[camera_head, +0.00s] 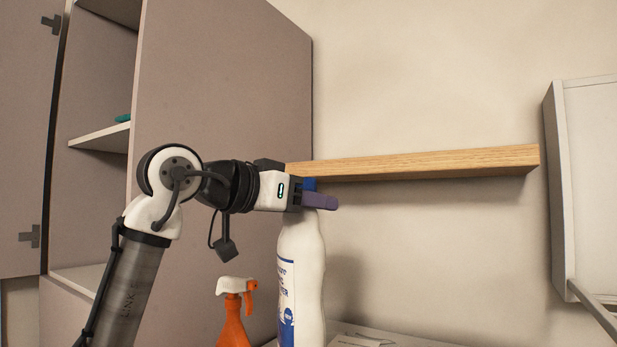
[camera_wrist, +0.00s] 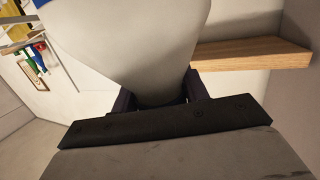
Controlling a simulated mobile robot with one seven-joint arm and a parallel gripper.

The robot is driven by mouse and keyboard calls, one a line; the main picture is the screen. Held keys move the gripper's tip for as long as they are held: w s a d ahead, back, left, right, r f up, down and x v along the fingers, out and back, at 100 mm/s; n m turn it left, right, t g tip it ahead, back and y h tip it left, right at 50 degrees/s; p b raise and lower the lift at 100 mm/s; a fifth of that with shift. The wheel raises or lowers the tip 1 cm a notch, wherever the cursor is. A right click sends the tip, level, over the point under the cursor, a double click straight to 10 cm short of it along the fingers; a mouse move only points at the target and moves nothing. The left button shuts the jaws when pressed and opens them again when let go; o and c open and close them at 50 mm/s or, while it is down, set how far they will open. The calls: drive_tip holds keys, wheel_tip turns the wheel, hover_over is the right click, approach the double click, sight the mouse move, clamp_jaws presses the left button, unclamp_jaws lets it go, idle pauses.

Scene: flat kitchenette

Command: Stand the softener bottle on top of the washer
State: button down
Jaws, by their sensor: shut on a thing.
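A tall white bottle (camera_head: 302,275) with a blue cap and blue label print hangs or stands upright below my gripper (camera_head: 318,199) in the head view; I take it to be the softener bottle. My gripper is shut on the bottle's top, just in front of the wooden shelf. In the wrist view, the bottle's pale body (camera_wrist: 130,45) fills the middle between the two dark fingers (camera_wrist: 160,95). The bottle's base is cut off by the lower edge of the head view. The washer cannot be made out clearly.
An orange spray bottle (camera_head: 233,318) with a white and orange head stands left of the white bottle. A wooden wall shelf (camera_head: 430,161) is close behind my gripper. A tall cabinet (camera_head: 225,90) is at left, a grey wall unit (camera_head: 590,180) at right. A pale surface (camera_head: 385,338) shows below.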

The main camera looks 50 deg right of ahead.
sight(282, 294)
wheel_tip(282, 294, down, 13)
drive_tip(key=shift+f+p, duration=0.2)
drive_tip(key=shift+p, duration=0.55)
drive_tip(key=shift+f, duration=0.1)
drive_tip(key=c, duration=0.7)
unclamp_jaws()
drive_tip(key=shift+f, duration=0.1)
drive_tip(key=shift+c, duration=0.2)
drive_tip(key=b+v, duration=0.3)
drive_tip(key=v, duration=0.9)
drive_tip(key=shift+a, duration=0.1)
